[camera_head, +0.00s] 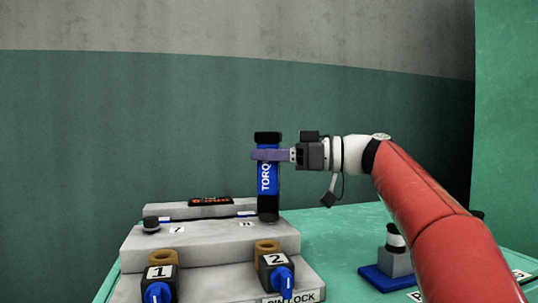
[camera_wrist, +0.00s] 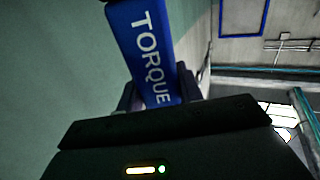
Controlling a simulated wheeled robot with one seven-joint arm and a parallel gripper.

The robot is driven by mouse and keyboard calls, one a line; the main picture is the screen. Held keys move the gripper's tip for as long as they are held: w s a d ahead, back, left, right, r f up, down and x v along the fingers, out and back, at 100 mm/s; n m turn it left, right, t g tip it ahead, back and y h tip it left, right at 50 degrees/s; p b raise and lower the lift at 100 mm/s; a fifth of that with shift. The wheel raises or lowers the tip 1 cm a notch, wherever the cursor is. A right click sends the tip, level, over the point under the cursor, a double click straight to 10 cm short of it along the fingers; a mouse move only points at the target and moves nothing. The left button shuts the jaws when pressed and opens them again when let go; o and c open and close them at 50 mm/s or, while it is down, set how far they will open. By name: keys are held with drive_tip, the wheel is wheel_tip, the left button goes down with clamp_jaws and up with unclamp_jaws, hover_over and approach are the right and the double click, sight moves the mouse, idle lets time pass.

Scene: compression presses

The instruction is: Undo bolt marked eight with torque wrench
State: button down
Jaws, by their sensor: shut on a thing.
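The torque wrench (camera_head: 267,181) is a blue upright tool with black ends and white lettering. My gripper (camera_head: 268,155) is shut on its upper part from the right. The wrench's lower end is over the rear right of the grey stepped block (camera_head: 205,240), by a small label that looks like 8. I cannot tell whether it sits on a bolt; any bolt there is hidden. A dark bolt (camera_head: 151,223) stands at the left by the label 7 (camera_head: 177,230). In the wrist view the blue wrench (camera_wrist: 150,50) reads TORQUE between the fingers.
Two blue-handled padlock-like parts marked 1 (camera_head: 160,273) and 2 (camera_head: 275,259) sit on the lower front step. A dark display with orange text (camera_head: 210,201) lies at the back. A blue-based fixture (camera_head: 388,278) stands right on the green table (camera_head: 335,230).

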drive_tip(key=shift+f+b, duration=0.3)
drive_tip(key=shift+b, duration=0.15)
idle(0.8)
drive_tip(key=shift+r+b, duration=0.35)
drive_tip(key=shift+b, duration=0.05)
idle(1.8)
drive_tip(key=shift+r, duration=0.1)
